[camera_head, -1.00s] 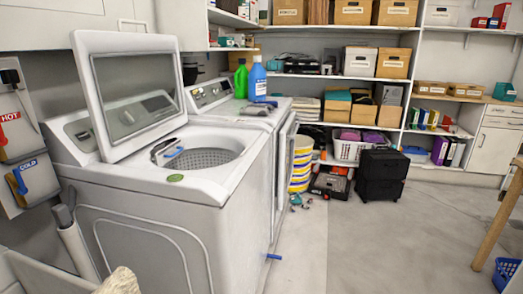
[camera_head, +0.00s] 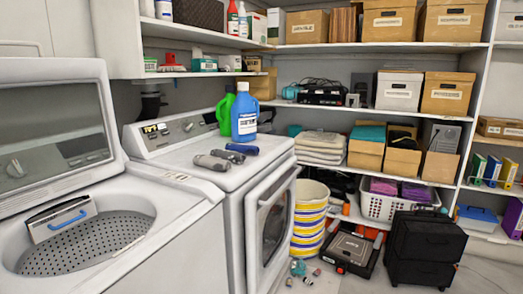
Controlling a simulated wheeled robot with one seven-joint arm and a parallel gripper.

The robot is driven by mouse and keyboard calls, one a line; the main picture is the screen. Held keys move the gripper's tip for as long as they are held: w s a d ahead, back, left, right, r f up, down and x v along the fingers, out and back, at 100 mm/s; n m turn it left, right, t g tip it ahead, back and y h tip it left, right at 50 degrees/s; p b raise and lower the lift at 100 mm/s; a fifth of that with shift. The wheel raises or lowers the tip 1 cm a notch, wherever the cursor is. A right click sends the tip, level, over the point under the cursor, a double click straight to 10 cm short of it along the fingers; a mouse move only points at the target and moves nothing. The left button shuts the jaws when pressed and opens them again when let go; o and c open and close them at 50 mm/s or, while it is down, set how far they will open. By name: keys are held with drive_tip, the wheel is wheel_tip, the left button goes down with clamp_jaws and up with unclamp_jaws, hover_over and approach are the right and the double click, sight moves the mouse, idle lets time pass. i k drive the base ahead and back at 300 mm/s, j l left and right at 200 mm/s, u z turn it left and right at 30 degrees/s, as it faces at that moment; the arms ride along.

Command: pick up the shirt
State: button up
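I cannot clearly make out a shirt. Small grey rolled items (camera_head: 212,162), which look like cloth, lie on the dryer top (camera_head: 185,180), with a dark blue item (camera_head: 242,149) behind them. A stack of folded light cloth (camera_head: 320,147) rests on the back shelf; I cannot tell whether a shirt is in it. My gripper is not in view.
The washer (camera_head: 150,230) stands open at the left with a perforated drum (camera_head: 85,245). Blue (camera_head: 245,115) and green bottles stand at the dryer's back. A striped bucket (camera_head: 309,220), a toolbox (camera_head: 352,245) and a black drawer unit (camera_head: 427,248) crowd the floor.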

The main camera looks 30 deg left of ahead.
sight(234, 157)
drive_tip(key=i+u, duration=0.2)
drive_tip(key=i, duration=0.25)
drive_tip(key=i+l+u, duration=0.25)
drive_tip(key=i, duration=0.2)
drive_tip(key=i+l+u, duration=0.2)
drive_tip(key=i, duration=0.25)
drive_tip(key=i+l+u, duration=0.2)
drive_tip(key=i, duration=0.25)
drive_tip(key=i+l+u, duration=0.15)
drive_tip(key=i+u, duration=0.2)
drive_tip(key=i+l+u, duration=0.3)
drive_tip(key=i, duration=0.25)
drive_tip(key=i+j, duration=0.15)
